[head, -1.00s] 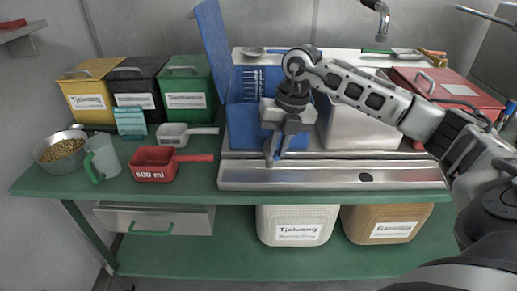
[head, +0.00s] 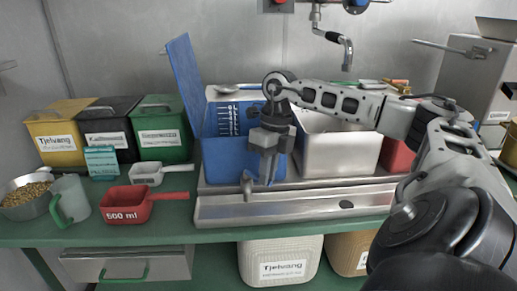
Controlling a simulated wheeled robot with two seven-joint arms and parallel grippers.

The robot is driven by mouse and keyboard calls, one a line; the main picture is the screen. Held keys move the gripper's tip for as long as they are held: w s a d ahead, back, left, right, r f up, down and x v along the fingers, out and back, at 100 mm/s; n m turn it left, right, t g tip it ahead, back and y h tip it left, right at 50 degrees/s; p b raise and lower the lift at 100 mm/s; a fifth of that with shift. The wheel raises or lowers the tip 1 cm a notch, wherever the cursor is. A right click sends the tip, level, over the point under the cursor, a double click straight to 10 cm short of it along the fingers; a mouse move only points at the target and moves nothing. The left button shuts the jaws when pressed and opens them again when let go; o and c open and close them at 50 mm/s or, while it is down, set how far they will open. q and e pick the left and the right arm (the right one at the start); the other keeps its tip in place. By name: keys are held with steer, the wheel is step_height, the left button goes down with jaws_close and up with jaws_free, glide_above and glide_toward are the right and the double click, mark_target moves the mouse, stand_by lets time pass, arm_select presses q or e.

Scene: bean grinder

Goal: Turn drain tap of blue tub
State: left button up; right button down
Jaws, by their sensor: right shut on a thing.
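The blue tub (head: 222,157) stands on the steel drain tray, with its blue lid (head: 180,75) raised at the left and a white scale on its inner back wall. The grey drain tap (head: 247,187) hangs low at the tub's front, over the tray. My right gripper (head: 265,180) reaches in from the right, points down in front of the tub and is shut on the tap. The gripper hides part of the tap and of the tub's front. My left gripper is not in view.
A steel tub (head: 340,153) stands right of the blue one. The steel tray (head: 290,207) spans the counter's front. A red scoop (head: 125,205), a clear jug (head: 70,198) and a bowl of beans (head: 25,197) are at the left. A faucet (head: 332,38) hangs behind.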

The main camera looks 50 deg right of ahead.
steer(key=shift+r, duration=0.1)
stand_by(0.3)
steer(key=c, duration=1.5)
jaws_free()
steer(key=shift+o, duration=0.2)
arm_select(q)
steer(key=p, duration=0.2)
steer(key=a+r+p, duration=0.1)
steer(key=p, duration=0.2)
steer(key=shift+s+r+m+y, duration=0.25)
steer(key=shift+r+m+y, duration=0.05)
arm_select(e)
steer(key=d+r, duration=0.3)
steer(key=r, duration=1.2)
steer(key=shift+r, duration=0.3)
steer(key=shift+d, duration=0.1)
